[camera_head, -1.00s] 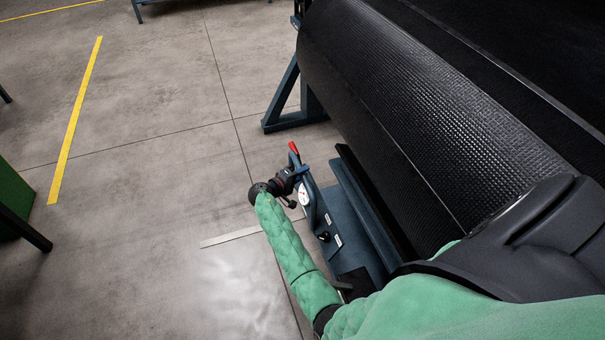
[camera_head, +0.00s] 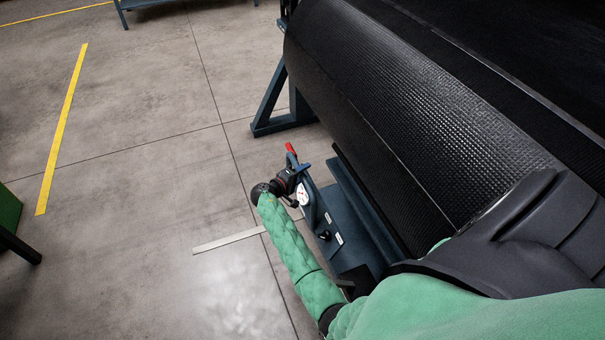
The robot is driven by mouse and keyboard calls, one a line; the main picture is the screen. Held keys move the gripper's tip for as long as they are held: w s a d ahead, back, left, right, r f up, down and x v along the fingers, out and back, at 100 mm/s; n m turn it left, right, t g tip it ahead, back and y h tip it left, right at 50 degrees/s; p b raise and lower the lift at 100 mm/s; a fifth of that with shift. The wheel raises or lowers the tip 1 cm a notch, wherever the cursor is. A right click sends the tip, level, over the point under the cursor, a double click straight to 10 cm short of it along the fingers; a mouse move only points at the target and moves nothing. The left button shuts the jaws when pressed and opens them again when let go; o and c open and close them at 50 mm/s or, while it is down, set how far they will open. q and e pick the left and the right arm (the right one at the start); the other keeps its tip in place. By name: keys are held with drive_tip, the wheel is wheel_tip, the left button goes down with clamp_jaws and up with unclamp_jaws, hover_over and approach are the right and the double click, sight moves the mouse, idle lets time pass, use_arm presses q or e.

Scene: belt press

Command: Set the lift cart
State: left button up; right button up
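The lift cart (camera_head: 352,222) is a dark blue metal frame low beside a large black belt roll (camera_head: 430,110). Its near end has an upright control plate with a round white gauge (camera_head: 302,197), a black knob (camera_head: 325,235) and a lever with a red grip (camera_head: 291,148). My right gripper (camera_head: 299,178), on a green-sleeved arm, is at the top of this plate, just below the red grip. Its fingertips are small and overlap the dark parts there, so I cannot tell whether they are closed on anything. My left gripper is not in view.
A blue support stand (camera_head: 277,112) holds the roll's far end. A flat metal strip (camera_head: 226,242) lies on the floor left of the cart. A yellow floor line (camera_head: 62,130) and a green object (camera_head: 8,212) are at the left. The floor between is clear.

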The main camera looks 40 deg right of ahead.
drive_tip(key=shift+a, duration=0.15)
drive_tip(key=shift+s+a, duration=0.1)
drive_tip(key=shift+a, duration=0.55)
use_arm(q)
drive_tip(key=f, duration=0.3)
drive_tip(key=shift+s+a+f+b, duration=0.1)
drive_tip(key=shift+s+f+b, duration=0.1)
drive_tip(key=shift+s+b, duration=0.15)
use_arm(e)
drive_tip(key=v, duration=0.6)
drive_tip(key=shift+r, duration=0.2)
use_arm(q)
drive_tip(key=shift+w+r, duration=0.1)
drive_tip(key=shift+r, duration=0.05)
use_arm(e)
drive_tip(key=shift+a, duration=0.1)
